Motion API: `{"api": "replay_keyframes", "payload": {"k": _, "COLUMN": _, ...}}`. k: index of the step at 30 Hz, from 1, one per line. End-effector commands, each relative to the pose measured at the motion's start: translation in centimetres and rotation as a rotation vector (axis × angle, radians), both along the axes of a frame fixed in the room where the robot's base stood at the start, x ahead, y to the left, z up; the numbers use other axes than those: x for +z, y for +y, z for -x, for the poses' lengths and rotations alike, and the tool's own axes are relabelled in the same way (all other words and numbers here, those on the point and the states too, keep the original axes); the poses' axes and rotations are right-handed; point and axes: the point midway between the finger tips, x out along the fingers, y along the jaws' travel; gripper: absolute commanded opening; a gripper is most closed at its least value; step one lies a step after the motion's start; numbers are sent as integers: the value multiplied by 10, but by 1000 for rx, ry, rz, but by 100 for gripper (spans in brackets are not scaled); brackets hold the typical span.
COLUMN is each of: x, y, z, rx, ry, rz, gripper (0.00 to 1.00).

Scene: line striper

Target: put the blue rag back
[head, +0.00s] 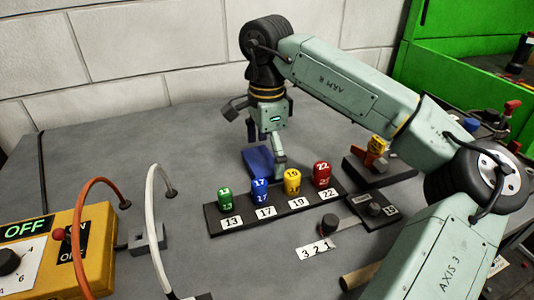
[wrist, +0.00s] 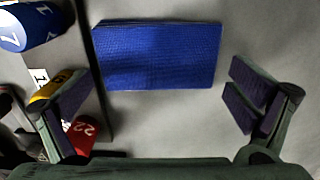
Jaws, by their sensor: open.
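The blue rag (head: 257,161) lies flat on the grey table behind the rack of numbered pieces. In the wrist view the blue rag (wrist: 160,58) is a textured rectangle at the top middle. My gripper (head: 266,148) points down over the rag. In the wrist view my gripper (wrist: 165,105) has its fingers spread wide at left and right, with nothing between the tips. The rag lies ahead of the fingertips in that view, its near edge close to their level. I cannot tell whether a fingertip touches the rag or table.
A black rack (head: 276,212) holds green, blue, yellow and red numbered pieces just in front of the rag. A yellow control box (head: 80,235) with cables stands at left. A black block with an orange-yellow item (head: 376,150) is at right. The table's left rear is clear.

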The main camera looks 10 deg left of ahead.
Motion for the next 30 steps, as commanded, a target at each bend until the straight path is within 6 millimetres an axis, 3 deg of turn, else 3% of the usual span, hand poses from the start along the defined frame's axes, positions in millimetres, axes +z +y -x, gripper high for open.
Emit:
{"api": "replay_keyframes", "payload": {"k": 16, "x": 103, "y": 0, "z": 0, "rx": -3, "ry": -3, "rz": 1, "gripper": 100}}
{"api": "replay_keyframes", "payload": {"k": 21, "x": 118, "y": 0, "z": 0, "rx": -1, "ry": -1, "rz": -1, "gripper": 100}}
{"api": "replay_keyframes", "payload": {"k": 30, "x": 120, "y": 0, "z": 0, "rx": -1, "ry": 1, "rz": -1, "gripper": 100}}
